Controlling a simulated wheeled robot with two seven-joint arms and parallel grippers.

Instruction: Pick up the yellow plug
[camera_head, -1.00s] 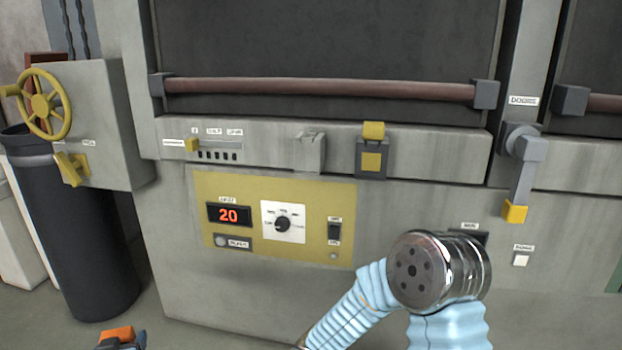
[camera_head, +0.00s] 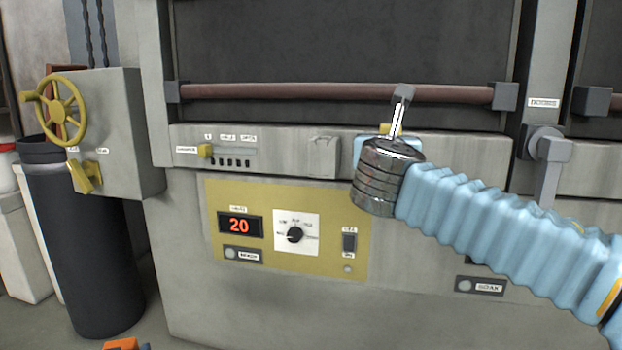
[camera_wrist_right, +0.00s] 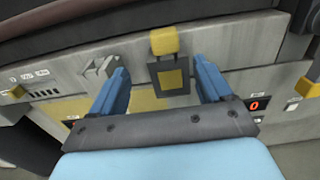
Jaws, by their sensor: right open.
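The yellow plug (camera_wrist_right: 165,41) is a small yellow block at the top of a dark holder (camera_wrist_right: 154,76) on the grey front panel. The holder has a yellow square on its face. In the head view only a sliver of the plug (camera_head: 385,128) shows behind my right wrist, which hides the holder. My right gripper (camera_wrist_right: 163,84) is open, its two blue fingers apart on either side of the holder in the wrist view, with nothing between them held. The plug appears beyond the fingertips.
A brown rail (camera_head: 300,91) runs across above the panel. A grey bracket (camera_head: 324,157) is left of the holder. The yellow control panel (camera_head: 215,200) with a red display is below. A yellow handwheel (camera_head: 60,109) and black cylinder (camera_head: 95,260) stand at left.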

